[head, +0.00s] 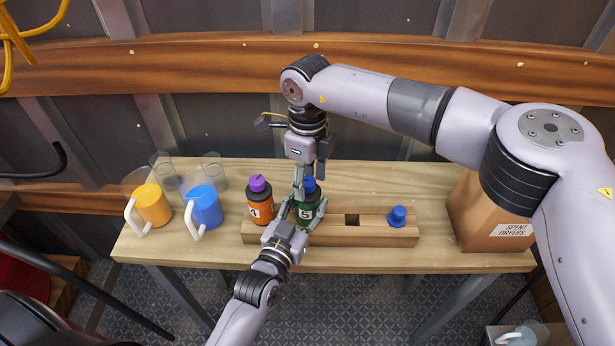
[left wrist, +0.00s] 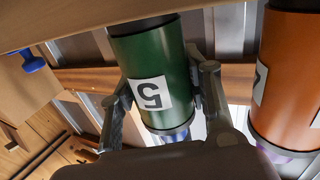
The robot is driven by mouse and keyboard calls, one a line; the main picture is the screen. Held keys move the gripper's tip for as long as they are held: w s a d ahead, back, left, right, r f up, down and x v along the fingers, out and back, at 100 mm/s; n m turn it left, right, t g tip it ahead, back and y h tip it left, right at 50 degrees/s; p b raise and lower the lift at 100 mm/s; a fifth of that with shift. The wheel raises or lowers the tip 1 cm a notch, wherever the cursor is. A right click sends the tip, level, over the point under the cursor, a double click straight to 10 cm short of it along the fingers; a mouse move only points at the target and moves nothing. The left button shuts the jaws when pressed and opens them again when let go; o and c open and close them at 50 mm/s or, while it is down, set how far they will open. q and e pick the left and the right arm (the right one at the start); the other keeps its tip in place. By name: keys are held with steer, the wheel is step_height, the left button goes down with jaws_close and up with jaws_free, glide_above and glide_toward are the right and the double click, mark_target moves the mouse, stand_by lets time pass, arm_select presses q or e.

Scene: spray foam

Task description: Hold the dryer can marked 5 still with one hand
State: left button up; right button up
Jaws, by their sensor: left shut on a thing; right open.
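The green dryer can marked 5 (head: 308,214) stands upright in the wooden rack (head: 375,236), with a blue top. My left gripper (head: 305,208) is shut around its body from the front. In the left wrist view the green can (left wrist: 152,75) appears upside down, its label 5 facing the camera, between the fingers of my left gripper (left wrist: 160,95). My right gripper (head: 308,178) is open just above the can's blue top, pointing down; whether it touches the top is hard to tell.
An orange can (head: 259,203) with a purple top stands left of the green can. A blue cap (head: 397,216) sits on the rack's right end. Yellow (head: 153,206) and blue (head: 204,208) mugs and clear cups stand left. A box marked spent dryers (head: 485,220) stands right.

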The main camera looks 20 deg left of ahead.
steer(key=shift+c, duration=0.2)
jaws_close()
stand_by(0.4)
steer(key=m, duration=0.4)
steer(key=shift+m, duration=0.4)
steer(key=m, duration=0.4)
steer(key=shift+m, duration=0.3)
steer(key=m, duration=0.4)
steer(key=shift+m, duration=2.2)
